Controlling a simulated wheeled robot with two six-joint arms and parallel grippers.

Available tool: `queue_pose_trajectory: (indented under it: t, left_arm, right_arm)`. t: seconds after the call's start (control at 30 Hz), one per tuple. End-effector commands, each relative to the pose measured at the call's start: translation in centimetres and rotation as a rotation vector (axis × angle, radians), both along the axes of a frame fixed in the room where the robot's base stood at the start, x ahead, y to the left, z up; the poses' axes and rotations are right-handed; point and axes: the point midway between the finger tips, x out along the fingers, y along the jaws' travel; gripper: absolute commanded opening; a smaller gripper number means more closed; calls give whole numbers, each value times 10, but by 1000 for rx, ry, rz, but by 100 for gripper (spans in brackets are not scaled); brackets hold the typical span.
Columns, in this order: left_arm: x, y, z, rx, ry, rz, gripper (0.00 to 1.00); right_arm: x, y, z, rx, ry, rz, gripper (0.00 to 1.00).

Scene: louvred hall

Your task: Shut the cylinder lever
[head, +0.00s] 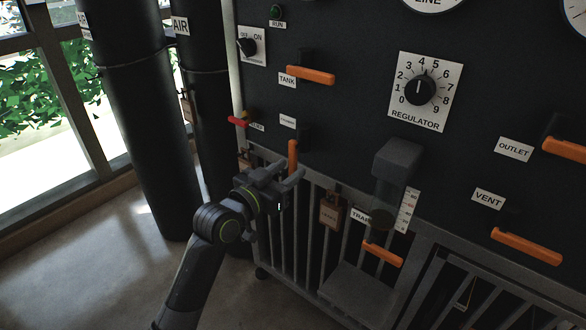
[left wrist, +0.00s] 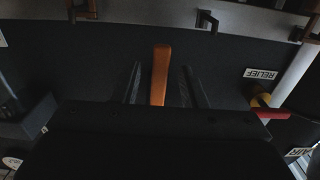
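The cylinder lever is an orange handle (head: 292,153) hanging upright from a dark mount on the black panel, below a small white label (head: 288,121) too small to read surely. My left gripper (head: 284,176) is at the lever's lower part. In the left wrist view the orange lever (left wrist: 161,75) stands between the two dark fingers (left wrist: 163,88), with a gap on each side. The gripper is open and not clamped on it. My right gripper is in neither view.
An orange TANK handle (head: 311,75) lies level above. A red and yellow relief handle (head: 238,121) is to the left. A grey block (head: 397,158) juts out to the right, above the orange drain-side handle (head: 383,254). Grey railings (head: 318,235) run below the panel.

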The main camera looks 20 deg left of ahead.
Motion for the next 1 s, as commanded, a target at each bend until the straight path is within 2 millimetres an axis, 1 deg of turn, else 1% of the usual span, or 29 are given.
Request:
queue_pose_trajectory:
  t: [0.03,0.07,0.27,0.53,0.77,0.8,0.83,1.0]
  left_arm:
    - [3,-1,-1,0,0,0,38]
    - [3,-1,0,0,0,0,38]
    - [6,-2,0,0,-1,0,38]
    - [19,-7,0,-1,-2,0,38]
    - [20,-7,0,0,-1,0,38]
    - [20,-7,0,0,-1,0,37]
    - [20,-7,0,0,-1,0,33]
    - [20,-7,0,0,-1,0,11]
  right_arm:
    - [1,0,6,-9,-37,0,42]
    - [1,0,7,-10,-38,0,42]
    - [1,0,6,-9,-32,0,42]
    - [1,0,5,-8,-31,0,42]
    - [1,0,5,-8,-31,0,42]
    - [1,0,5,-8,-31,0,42]
    - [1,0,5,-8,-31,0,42]
    - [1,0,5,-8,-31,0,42]
